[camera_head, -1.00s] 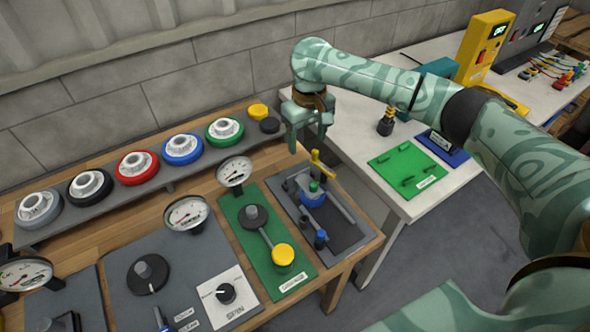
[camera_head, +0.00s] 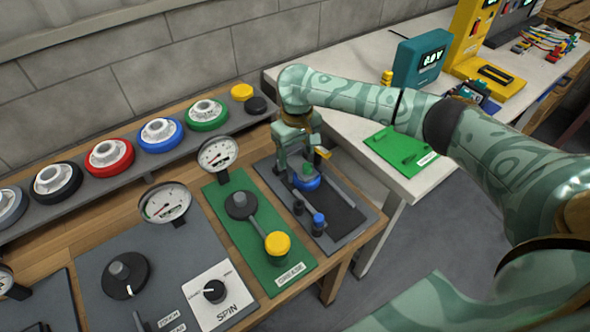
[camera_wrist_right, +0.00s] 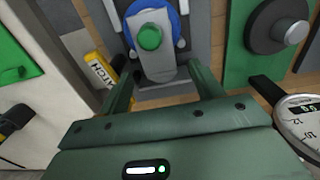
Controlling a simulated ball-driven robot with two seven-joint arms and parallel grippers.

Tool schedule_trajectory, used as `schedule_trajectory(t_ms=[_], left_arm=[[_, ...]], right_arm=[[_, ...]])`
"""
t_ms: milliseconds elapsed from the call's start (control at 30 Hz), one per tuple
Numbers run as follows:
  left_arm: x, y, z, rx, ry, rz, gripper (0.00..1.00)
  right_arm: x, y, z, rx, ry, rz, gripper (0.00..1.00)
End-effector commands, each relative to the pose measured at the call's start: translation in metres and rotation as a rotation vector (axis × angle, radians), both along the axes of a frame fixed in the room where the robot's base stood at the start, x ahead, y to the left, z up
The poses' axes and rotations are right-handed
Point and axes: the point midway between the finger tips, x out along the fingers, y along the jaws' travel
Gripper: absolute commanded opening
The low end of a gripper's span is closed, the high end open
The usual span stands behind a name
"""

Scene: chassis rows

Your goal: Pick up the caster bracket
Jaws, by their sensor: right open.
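A blue round part (camera_head: 307,183) sits in the grey fixture on the right end of the wooden bench; my gripper partly covers it. In the right wrist view the blue part (camera_wrist_right: 181,12) carries a green knob (camera_wrist_right: 149,38) and a grey plate (camera_wrist_right: 160,72), which seems to be the caster bracket; I cannot be certain. My right gripper (camera_head: 299,165) is over the back of this fixture, open. In the wrist view its fingers (camera_wrist_right: 162,88) stand either side of the grey plate, with no clear grip on it. My left gripper is out of view.
A yellow latch handle (camera_wrist_right: 100,70) stands close beside one finger. A green panel with a yellow knob (camera_head: 277,244) and a dial gauge (camera_head: 216,155) are left of the fixture. A rack of coloured wheels (camera_head: 109,156) runs along the back. A white table (camera_head: 365,77) stands right.

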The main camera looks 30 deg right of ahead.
Motion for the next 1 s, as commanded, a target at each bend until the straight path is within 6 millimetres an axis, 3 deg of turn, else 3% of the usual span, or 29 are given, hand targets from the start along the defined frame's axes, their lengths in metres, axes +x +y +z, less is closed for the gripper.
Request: schedule_trajectory(t_ms=[33,100,333,567,867,1000], left_arm=[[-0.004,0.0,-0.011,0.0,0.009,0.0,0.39],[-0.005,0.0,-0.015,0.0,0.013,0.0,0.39],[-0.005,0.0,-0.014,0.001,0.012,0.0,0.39],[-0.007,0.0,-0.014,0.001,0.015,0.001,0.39],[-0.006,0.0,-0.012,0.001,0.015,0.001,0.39],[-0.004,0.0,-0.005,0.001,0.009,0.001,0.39]], right_arm=[[0.0,0.0,-0.018,0.0,0.006,0.0,0.65],[0.0,0.0,-0.025,-0.002,0.004,0.0,0.65],[0.0,0.0,-0.023,-0.001,-0.001,0.0,0.65],[0.0,0.0,-0.023,-0.001,0.0,0.0,0.07],[0.0,0.0,-0.021,-0.001,-0.002,0.0,0.07],[0.001,0.0,-0.011,0.0,-0.004,0.0,0.07]])
